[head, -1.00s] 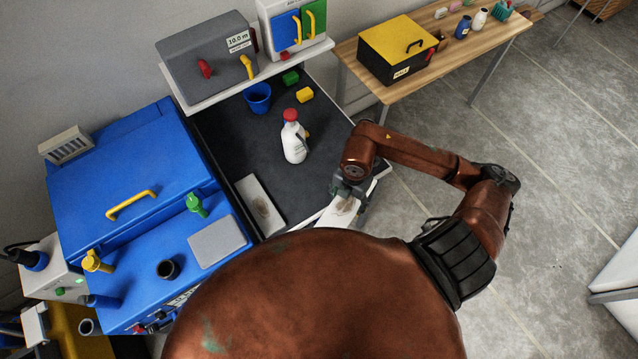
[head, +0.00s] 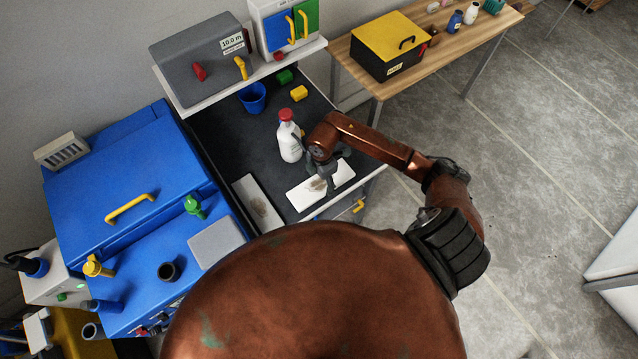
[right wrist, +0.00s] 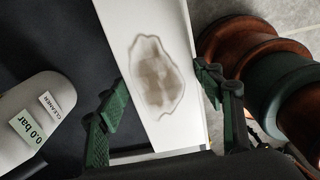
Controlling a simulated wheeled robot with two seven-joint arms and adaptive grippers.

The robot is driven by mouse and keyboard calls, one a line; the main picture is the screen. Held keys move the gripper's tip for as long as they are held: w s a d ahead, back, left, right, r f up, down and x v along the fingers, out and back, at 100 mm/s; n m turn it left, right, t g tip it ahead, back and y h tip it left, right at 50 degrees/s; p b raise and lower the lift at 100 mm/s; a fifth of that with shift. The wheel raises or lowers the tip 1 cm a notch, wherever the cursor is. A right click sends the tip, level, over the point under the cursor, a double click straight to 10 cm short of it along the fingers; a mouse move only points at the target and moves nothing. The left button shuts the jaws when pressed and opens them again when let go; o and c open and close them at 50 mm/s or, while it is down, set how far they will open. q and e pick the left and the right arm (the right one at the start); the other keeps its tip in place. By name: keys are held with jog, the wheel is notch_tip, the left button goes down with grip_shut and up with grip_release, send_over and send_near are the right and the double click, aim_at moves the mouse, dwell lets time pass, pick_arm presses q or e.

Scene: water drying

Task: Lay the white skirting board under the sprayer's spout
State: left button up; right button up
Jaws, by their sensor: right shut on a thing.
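The white skirting board (head: 303,195) with a brownish stain is in my right gripper (head: 325,180), over the dark bench top in front of the sprayer. In the right wrist view the board (right wrist: 145,22) runs between the two green-padded fingers (right wrist: 160,85), its stain facing the camera. The sprayer (head: 290,145) is a white bottle with a red top, standing upright just behind the board. Its labelled side (right wrist: 30,120) shows at the left of the right wrist view, reading 0.0 bar. Its spout is hard to make out behind my right wrist. My left gripper is out of view.
A second pale stained board (head: 250,190) lies on the bench (head: 225,135) to the left. A blue machine (head: 130,175) borders the bench on the left.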

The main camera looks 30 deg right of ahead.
aim_at(319, 184)
jog(key=shift+w+a+f, duration=0.15)
jog(key=shift+w+f, duration=0.55)
jog(key=shift+f, duration=0.1)
jog(key=shift+w+f, duration=0.1)
jog(key=shift+f, duration=1.55)
jog(key=shift+f, duration=0.1)
jog(key=o, duration=1.1)
jog(key=shift+o, duration=0.2)
notch_tip(319, 184, up, 12)
jog(key=shift+r, duration=0.15)
